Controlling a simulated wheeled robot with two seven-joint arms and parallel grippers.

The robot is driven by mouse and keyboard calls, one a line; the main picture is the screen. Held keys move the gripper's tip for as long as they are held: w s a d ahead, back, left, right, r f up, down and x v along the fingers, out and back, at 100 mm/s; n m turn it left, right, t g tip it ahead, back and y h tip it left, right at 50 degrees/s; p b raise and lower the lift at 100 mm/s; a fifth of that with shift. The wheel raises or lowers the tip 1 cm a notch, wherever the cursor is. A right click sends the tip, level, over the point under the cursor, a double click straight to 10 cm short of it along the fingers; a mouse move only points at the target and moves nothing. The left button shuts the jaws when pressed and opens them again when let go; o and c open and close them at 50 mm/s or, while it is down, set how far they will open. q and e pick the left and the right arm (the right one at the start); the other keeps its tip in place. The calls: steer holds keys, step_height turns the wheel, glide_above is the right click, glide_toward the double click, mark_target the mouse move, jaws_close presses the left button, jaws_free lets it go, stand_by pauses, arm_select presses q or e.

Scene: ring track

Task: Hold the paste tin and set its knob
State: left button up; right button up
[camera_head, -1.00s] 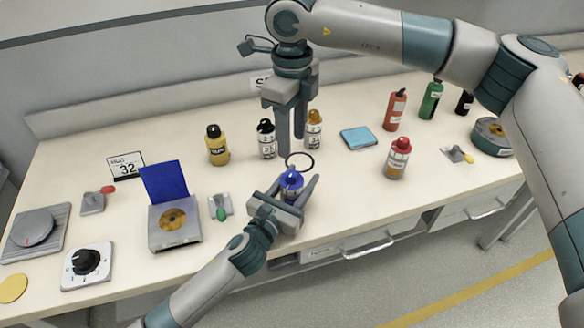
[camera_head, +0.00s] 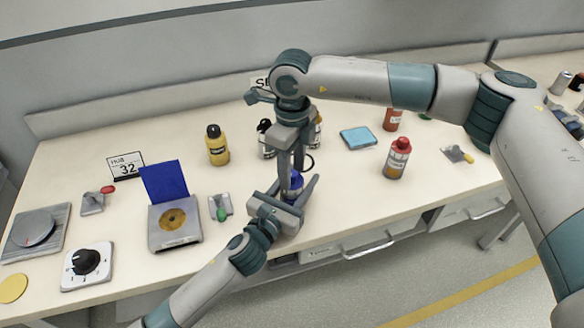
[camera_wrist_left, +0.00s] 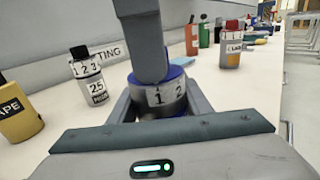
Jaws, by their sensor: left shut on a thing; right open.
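The paste tin, with a blue top (camera_head: 296,182), stands near the front edge of the bench. In the left wrist view its white band (camera_wrist_left: 158,97) shows the numbers 1 and 2. My left gripper (camera_head: 293,192) is shut on the tin from the front, with one finger on each side. My right gripper (camera_head: 291,181) points down from above, its open fingers at the tin's top. In the left wrist view a grey right finger (camera_wrist_left: 143,45) covers the top, so the knob is mostly hidden and I cannot tell whether the finger touches it.
Behind stand a yellow bottle (camera_head: 217,146) and numbered bottles partly hidden by my right gripper. A red-capped bottle (camera_head: 397,158) and a blue pad (camera_head: 358,138) are to the right. To the left are a blue-lidded box (camera_head: 174,228), a dial (camera_head: 87,262) and a scale (camera_head: 36,232).

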steer(key=shift+c, duration=0.4)
jaws_close()
steer(key=shift+n, duration=0.4)
steer(key=n, duration=1.5)
